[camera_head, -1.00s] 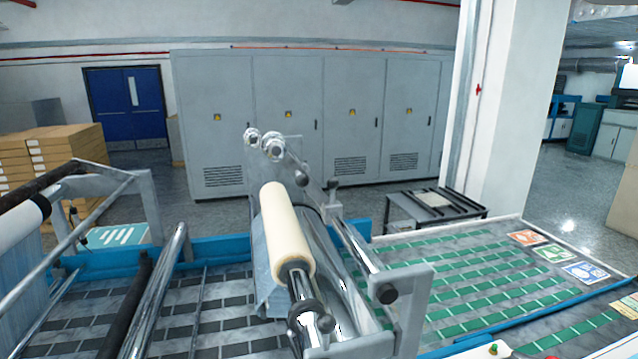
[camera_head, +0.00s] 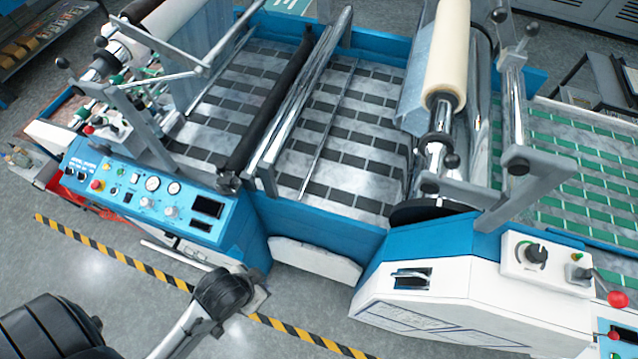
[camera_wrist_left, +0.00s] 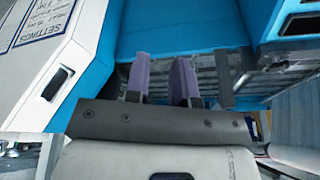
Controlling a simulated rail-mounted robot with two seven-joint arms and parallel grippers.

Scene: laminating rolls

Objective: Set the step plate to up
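A white plate (camera_head: 315,260), which looks like the step plate, sits low on the machine's front between the blue control unit and a white housing. I cannot clearly tell whether it is up or down. My left arm comes in from the bottom left of the head view; its black joint shows in front of the machine, below and left of the plate. In the left wrist view my left gripper (camera_wrist_left: 161,80) has two purple fingers apart with nothing visible between them. The plate is not clearly identifiable there. My right gripper is not in view.
The blue control panel (camera_head: 140,195) has gauges and buttons. The white housing (camera_head: 440,295) has a dark recessed handle; a knob box (camera_head: 540,255) stands at right. Rollers (camera_head: 445,60) are above. Striped floor tape (camera_head: 110,250) crosses the open floor in front.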

